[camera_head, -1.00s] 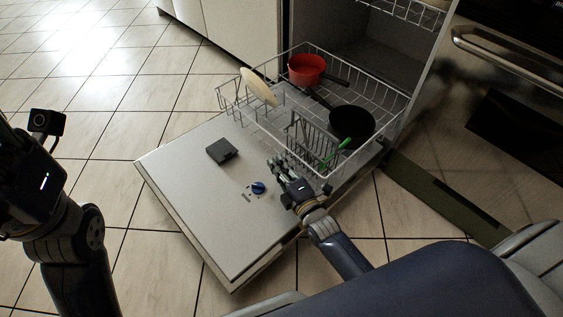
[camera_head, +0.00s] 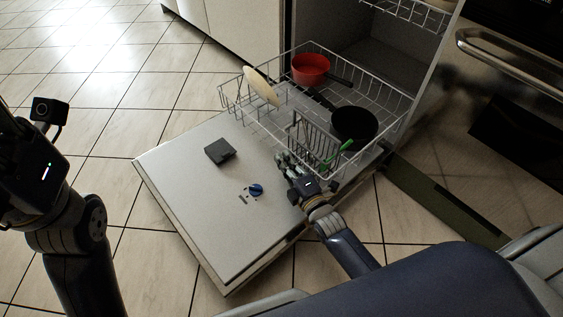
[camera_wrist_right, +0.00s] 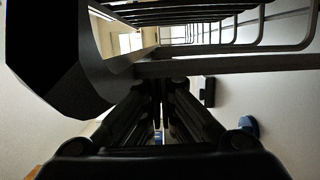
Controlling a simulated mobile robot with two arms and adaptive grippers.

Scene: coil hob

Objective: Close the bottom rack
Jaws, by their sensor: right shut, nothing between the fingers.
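The bottom rack (camera_head: 236,117) is a white wire rack, pulled partly out of the dishwasher over its lowered door (camera_head: 190,195). It holds a red pot (camera_head: 310,68), a black pan (camera_head: 352,124), a cream plate (camera_head: 262,86) and a green-handled utensil (camera_head: 346,146). My right gripper (camera_head: 281,159) is shut and empty at the rack's near front end, low over the door. In the right wrist view its fingers (camera_wrist_right: 160,85) point at the rack's bars (camera_wrist_right: 230,62); whether they touch cannot be told. My left arm is at the left; its fingers are out of view.
The dishwasher cavity (camera_head: 345,45) opens behind the rack, with an upper rack (camera_head: 405,10) above. A dark dispenser block (camera_head: 220,152) and a blue knob (camera_head: 256,190) sit on the door. An oven handle (camera_head: 500,58) is at right. Tiled floor at left is clear.

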